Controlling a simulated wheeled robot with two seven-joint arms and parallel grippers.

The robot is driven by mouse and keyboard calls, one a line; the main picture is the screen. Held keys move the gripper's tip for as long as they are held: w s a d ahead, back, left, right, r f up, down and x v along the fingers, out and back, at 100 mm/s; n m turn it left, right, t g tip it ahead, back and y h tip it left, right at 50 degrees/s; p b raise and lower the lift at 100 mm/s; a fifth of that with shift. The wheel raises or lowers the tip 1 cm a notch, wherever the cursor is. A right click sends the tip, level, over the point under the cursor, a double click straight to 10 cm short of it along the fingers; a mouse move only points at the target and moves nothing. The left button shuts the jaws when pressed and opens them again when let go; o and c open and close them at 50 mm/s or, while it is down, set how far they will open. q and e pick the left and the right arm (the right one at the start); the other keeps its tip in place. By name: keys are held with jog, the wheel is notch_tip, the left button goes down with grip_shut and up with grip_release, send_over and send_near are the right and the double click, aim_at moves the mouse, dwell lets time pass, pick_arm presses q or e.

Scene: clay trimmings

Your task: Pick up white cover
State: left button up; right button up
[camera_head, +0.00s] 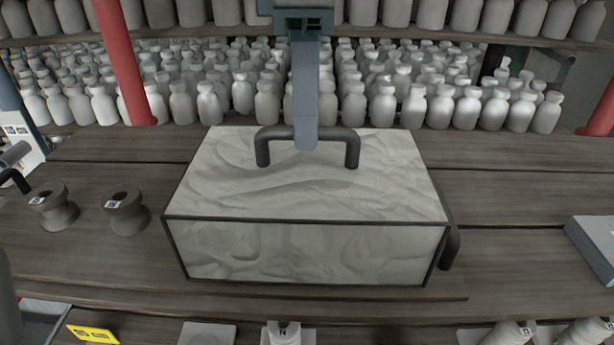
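The white cover (310,190) is a large box shape with a pale, wrinkled, marbled surface and dark edges. It rests level on the wooden table in the middle of the head view. A dark bar handle (350,150) stands up from its top near the back. My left gripper (305,140) comes down from the top of the view, and its grey finger lies across the middle of the handle. I see it edge-on, so a second finger and the gap are hidden, and contact is unclear. My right gripper is not in view.
Shelves of pale bottles (410,105) stand close behind the table. A red post (120,60) rises at the back left. Two dark spools (125,213) stand left of the cover. A grey box (595,245) sits at the right edge. Table on both sides is mostly clear.

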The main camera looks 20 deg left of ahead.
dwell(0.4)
pick_arm(q)
grip_shut()
jog(key=shift+r+b, duration=0.3)
jog(key=shift+r, duration=0.2)
notch_tip(320, 180, up, 9)
jog(key=b, duration=0.2)
dwell(0.5)
